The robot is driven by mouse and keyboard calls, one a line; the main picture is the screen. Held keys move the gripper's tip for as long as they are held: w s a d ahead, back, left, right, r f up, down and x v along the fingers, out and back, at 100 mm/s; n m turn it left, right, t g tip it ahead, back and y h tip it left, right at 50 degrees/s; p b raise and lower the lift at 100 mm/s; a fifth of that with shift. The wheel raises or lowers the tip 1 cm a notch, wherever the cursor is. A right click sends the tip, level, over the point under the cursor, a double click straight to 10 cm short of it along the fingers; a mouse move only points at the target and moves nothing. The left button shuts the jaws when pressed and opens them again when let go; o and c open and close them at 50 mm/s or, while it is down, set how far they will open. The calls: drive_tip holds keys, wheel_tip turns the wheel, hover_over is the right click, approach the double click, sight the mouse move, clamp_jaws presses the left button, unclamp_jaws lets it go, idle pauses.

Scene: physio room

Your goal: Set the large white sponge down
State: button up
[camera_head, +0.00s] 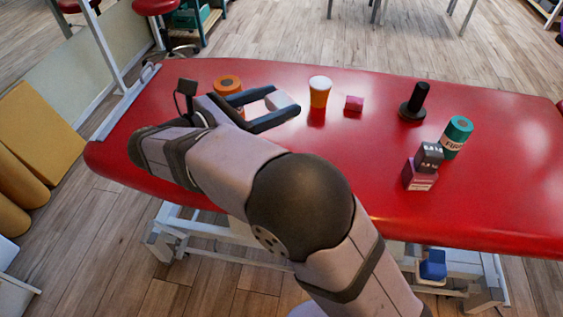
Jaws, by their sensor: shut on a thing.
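The large white sponge (279,100) is a pale block at the far left part of the red table. My gripper (283,106) is shut on it, with dark fingers on either side of it. The sponge is partly hidden by the near finger. I cannot tell whether it touches the table top (370,215) or hangs just above it.
An orange roll (228,84) stands behind my gripper, partly hidden.

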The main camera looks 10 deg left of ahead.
wheel_tip(320, 180, down, 17)
drive_tip(key=shift+f+b, duration=0.1)
drive_tip(key=shift+b, duration=0.65)
drive_tip(key=shift+c, duration=0.2)
drive_tip(key=shift+f, duration=0.15)
drive_tip(key=o, duration=1.1)
drive_tip(key=shift+c, duration=0.2)
drive_tip(key=shift+r, duration=0.2)
drive_tip(key=v, duration=1.2)
